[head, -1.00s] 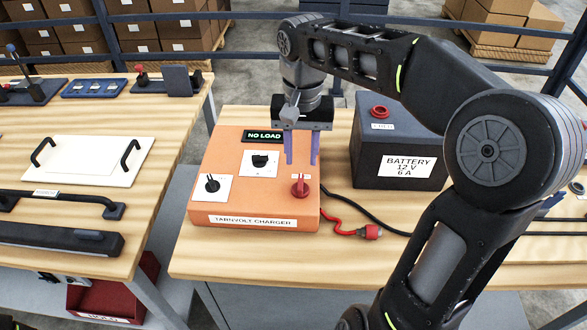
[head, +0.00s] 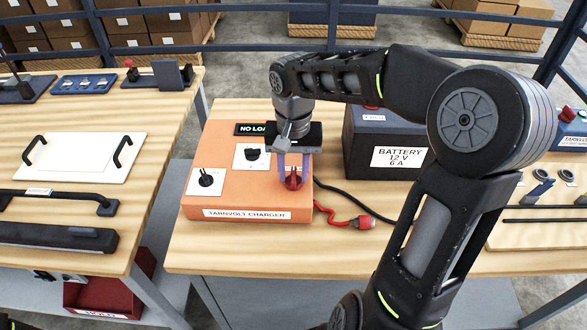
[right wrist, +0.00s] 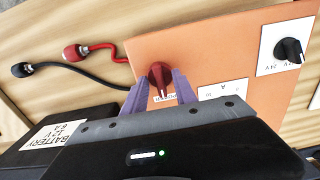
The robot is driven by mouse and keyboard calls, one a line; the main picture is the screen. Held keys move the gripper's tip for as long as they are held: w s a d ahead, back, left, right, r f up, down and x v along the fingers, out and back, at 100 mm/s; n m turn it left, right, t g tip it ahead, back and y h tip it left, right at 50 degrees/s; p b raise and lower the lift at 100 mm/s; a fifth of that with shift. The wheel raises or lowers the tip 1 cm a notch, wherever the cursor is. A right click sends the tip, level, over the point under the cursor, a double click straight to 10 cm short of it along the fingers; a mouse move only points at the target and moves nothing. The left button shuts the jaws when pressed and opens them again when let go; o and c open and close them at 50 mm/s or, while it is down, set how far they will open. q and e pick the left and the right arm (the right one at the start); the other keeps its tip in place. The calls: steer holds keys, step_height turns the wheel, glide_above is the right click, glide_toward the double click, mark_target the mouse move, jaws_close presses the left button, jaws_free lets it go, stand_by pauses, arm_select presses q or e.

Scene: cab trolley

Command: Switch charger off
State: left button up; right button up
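The orange charger (head: 240,190) labelled TARNVOLT CHARGER sits on the wooden bench, with a NO LOAD display partly covered by my right gripper. Its red knob (head: 292,183) is at the right of its top face; it also shows in the right wrist view (right wrist: 160,75). My right gripper (head: 293,172) points down with its two purple fingers open, one on each side of the red knob. In the right wrist view the fingertips (right wrist: 160,84) are close to the knob; whether they touch it I cannot tell. My left gripper is in neither view.
Two black knobs (head: 206,178) (head: 252,153) are on white plates on the charger. A dark battery (head: 365,135) stands to its right. A red plug (head: 362,221) and a black cable lie on the bench. Another bench (head: 60,240) with handles and a panel is at left.

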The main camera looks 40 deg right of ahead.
steer(key=shift+c, duration=0.2)
jaws_close()
stand_by(0.4)
